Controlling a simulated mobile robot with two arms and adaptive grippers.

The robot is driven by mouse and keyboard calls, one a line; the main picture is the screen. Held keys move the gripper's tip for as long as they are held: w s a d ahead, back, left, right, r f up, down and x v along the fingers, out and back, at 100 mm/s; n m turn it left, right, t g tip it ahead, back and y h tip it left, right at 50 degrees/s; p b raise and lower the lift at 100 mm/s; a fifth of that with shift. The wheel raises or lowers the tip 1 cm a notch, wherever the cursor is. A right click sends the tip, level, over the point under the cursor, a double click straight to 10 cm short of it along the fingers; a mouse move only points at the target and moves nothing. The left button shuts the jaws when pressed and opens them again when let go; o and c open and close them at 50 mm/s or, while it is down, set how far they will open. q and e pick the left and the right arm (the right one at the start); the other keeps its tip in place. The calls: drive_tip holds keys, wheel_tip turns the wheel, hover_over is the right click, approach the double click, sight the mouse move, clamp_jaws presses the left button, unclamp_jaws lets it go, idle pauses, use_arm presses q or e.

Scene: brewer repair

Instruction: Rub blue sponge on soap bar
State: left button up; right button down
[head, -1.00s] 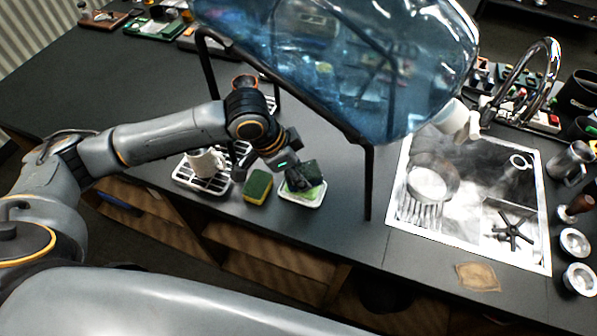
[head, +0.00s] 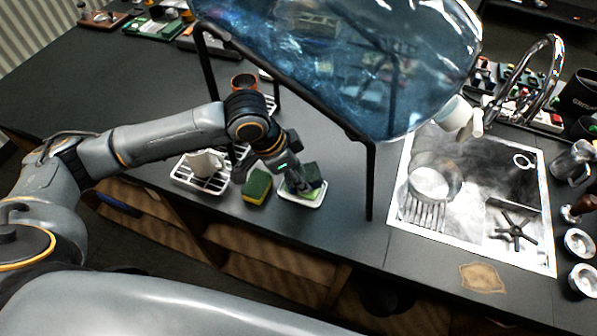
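A white soap dish (head: 313,203) sits on the dark counter near its front edge. A green soap bar (head: 313,192) lies in it, mostly hidden. My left gripper (head: 301,182) is over the dish, pointing down. It appears shut on a dark sponge (head: 311,173), whose blue colour is hard to make out. The sponge is low over the soap; I cannot tell for sure whether they touch. My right gripper is not in view.
A yellow and green sponge (head: 257,187) lies just left of the dish. A large blue water bottle (head: 340,55) rests on a black stand (head: 370,185). A sink (head: 470,200) is at the right.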

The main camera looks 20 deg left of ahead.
use_arm(q)
drive_tip(key=shift+f, duration=0.45)
idle(0.6)
drive_tip(key=shift+s+f+p, duration=0.15)
drive_tip(key=shift+f+p, duration=0.1)
drive_tip(key=shift+p, duration=0.15)
idle(1.8)
wheel_tip(320, 180, up, 8)
drive_tip(key=p, duration=0.8)
drive_tip(key=shift+f+p, duration=0.25)
drive_tip(key=shift+p, duration=0.1)
drive_tip(key=shift+f, duration=0.1)
idle(0.4)
